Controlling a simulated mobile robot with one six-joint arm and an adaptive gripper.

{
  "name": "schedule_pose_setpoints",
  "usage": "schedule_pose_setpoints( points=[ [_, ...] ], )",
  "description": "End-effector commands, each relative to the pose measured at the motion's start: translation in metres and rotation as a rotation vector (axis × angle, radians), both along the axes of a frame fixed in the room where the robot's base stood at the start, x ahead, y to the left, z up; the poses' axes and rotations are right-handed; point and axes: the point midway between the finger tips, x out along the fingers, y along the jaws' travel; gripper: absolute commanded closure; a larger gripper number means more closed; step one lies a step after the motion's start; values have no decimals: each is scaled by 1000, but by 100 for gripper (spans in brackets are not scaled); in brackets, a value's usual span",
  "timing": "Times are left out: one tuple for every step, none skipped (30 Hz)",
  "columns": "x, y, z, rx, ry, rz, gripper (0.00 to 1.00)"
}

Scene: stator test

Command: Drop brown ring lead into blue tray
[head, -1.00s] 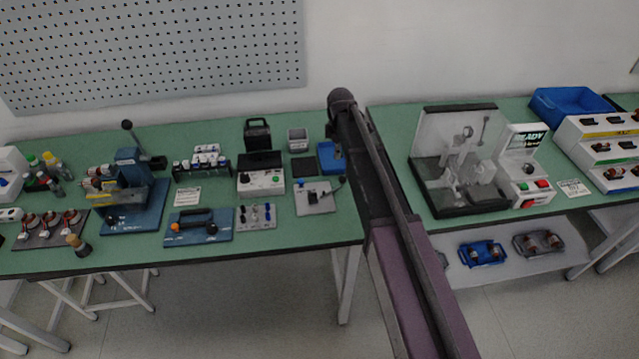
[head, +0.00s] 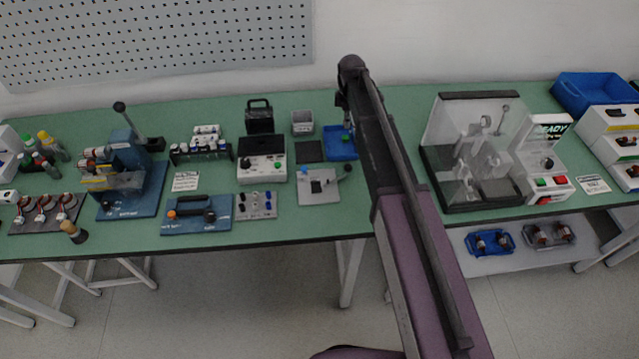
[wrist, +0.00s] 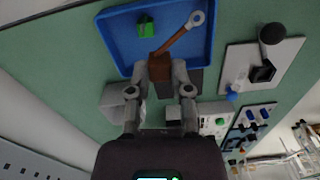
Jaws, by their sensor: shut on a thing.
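In the wrist view my gripper (wrist: 159,78) is shut on the brown ring lead (wrist: 178,40). The lead has a brown block between the fingertips, a thin brown shank and a grey ring end pointing away. It appears over the blue tray (wrist: 118,40); the height of the gap is hard to tell. A green piece (wrist: 146,27) lies in the tray. My gripper (head: 345,112) shows only in part there, above the tray, and the lead cannot be made out.
A dark square pad (head: 309,151) and a grey box (head: 302,123) stand left of the tray. A grey plate with a lever (head: 318,187) lies in front of it. A clear-covered fixture (head: 480,150) stands on the right.

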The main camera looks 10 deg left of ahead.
Motion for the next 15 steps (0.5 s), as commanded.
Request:
schedule_pose_setpoints(
  points=[
    [0, 0, 0, 0, 0, 0, 100],
    [0, 0, -1, 0, 0, 0, 100],
    [0, 0, -2, 0, 0, -1, 100],
    [0, -1, -2, 0, 0, -1, 100],
    [0, -1, -3, 0, 0, -1, 100],
    [0, -1, -5, 0, 0, -1, 100],
    [0, -1, -6, 0, 0, -1, 100],
    [0, -1, -7, 0, 0, -1, 100],
    [0, -1, -9, 0, 0, -1, 100],
    [0, -1, -11, 0, 0, -1, 100],
    [0, -1, -13, 0, 0, -1, 100],
    [0, -1, -16, 0, 0, -1, 100],
    [0, -1, -18, 0, 0, -1, 100],
    [0, -1, -20, 0, 0, -1, 100],
    [0, -1, -24, 0, 0, -2, 100]
  ],
)
